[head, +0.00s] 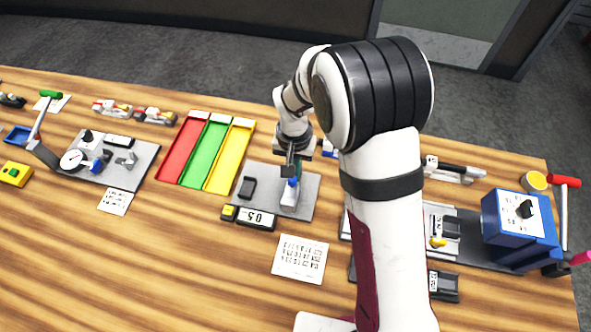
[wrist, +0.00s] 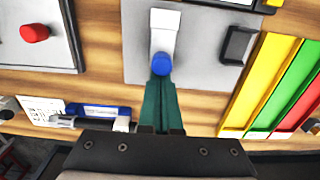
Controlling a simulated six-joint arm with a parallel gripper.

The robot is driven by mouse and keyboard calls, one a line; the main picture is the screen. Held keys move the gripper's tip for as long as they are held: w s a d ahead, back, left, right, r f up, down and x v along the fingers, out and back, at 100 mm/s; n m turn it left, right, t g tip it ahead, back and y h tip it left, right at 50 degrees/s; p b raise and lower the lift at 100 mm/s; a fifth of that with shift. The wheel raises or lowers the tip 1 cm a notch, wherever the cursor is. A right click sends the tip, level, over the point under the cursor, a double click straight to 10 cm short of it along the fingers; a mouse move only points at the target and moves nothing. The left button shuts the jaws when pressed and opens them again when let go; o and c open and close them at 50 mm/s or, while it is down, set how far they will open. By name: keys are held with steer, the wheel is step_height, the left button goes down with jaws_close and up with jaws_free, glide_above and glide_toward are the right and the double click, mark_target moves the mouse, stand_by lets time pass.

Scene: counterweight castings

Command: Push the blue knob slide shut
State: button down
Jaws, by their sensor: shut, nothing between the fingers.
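The blue knob (head: 293,182) sits on a white slide (head: 289,197) on a grey plate (head: 304,205) near the middle of the bench. In the wrist view the blue knob (wrist: 161,64) is at the near end of the white slide (wrist: 164,36), which runs away up the picture. My gripper (head: 297,173) is low over the plate's far side, right behind the knob. In the wrist view its green fingers (wrist: 160,82) are together and empty, with tips at the knob's near edge. I cannot tell whether they touch it.
A dark block (head: 247,187) stands on the plate left of the slide. A display reading 0.5 (head: 256,218) lies in front. Red (head: 183,150), green (head: 207,150) and yellow (head: 231,157) trays lie left. A red knob (wrist: 34,33) on another plate shows in the wrist view.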

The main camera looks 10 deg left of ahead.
step_height(320, 180, up, 7)
stand_by(0.5)
steer(key=s+d+r+m, duration=0.3)
steer(key=s+d+r, duration=0.6)
steer(key=d, duration=0.3)
steer(key=s+d+m+y, duration=0.1)
steer(key=s+d, duration=0.3)
steer(key=s, duration=0.9)
steer(key=shift+r+m+y, duration=0.3)
steer(key=shift+m+y, duration=0.1)
steer(key=shift+m, duration=0.4)
